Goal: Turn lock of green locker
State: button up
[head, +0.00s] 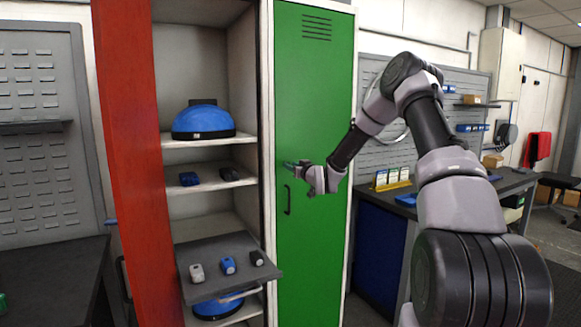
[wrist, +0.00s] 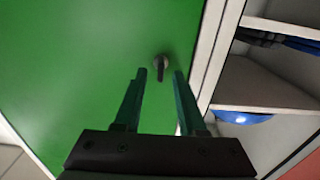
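The green locker door (head: 315,90) is closed, with a dark handle (head: 287,199) low on its left side. The door also fills much of the wrist view (wrist: 70,60). There the lock (wrist: 161,63) shows as a small round metal piece with a dark tab. My gripper (wrist: 160,73) is open, its two fingers pointing at the door with the lock just beyond and between the tips. I cannot tell whether the tips reach around the tab. In the head view my gripper (head: 288,165) is at the door's left edge, above the handle, and hides the lock.
Left of the green door is an open locker with a red door (head: 135,150), blue helmets (head: 203,120) and a pulled-out grey shelf (head: 230,285) with small items. A dark workbench (head: 375,200) is on the right, a dark table (head: 50,265) on the left.

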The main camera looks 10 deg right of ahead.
jog(key=shift+w+a, duration=0.2)
jog(key=shift+w, duration=0.4)
grip_shut()
